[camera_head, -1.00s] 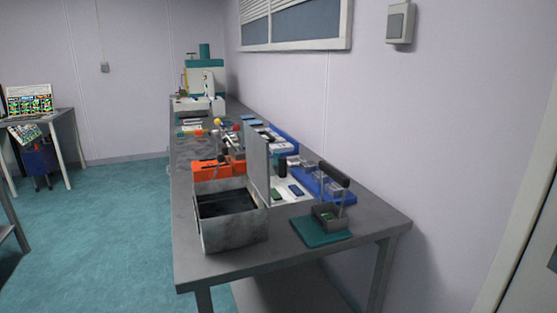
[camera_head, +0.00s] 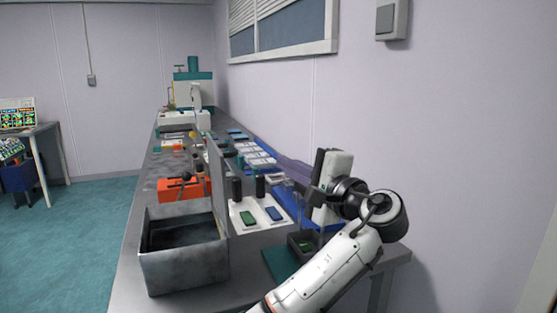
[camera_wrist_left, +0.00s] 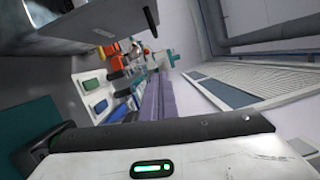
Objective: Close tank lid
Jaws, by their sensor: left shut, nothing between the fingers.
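The tank (camera_head: 185,270) is a grey metal box at the near left of the bench, with its dark inside showing. Its lid (camera_head: 217,185) stands upright, open, along the tank's right side. In the left wrist view a grey metal box, seemingly the tank (camera_wrist_left: 95,30), fills the top left. My left gripper (camera_head: 272,158) is to the right of the lid, above the bench and apart from it. Its long purple-grey fingers point toward the far end and are together, empty; they also show in the left wrist view (camera_wrist_left: 158,80). My right gripper is not in view.
Right of the lid lies a white tray (camera_head: 268,227) with green and blue pieces and black cylinders. An orange block (camera_head: 178,192) sits behind the tank. A teal mat (camera_head: 275,263) is below my left arm. The wall borders the bench on the right.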

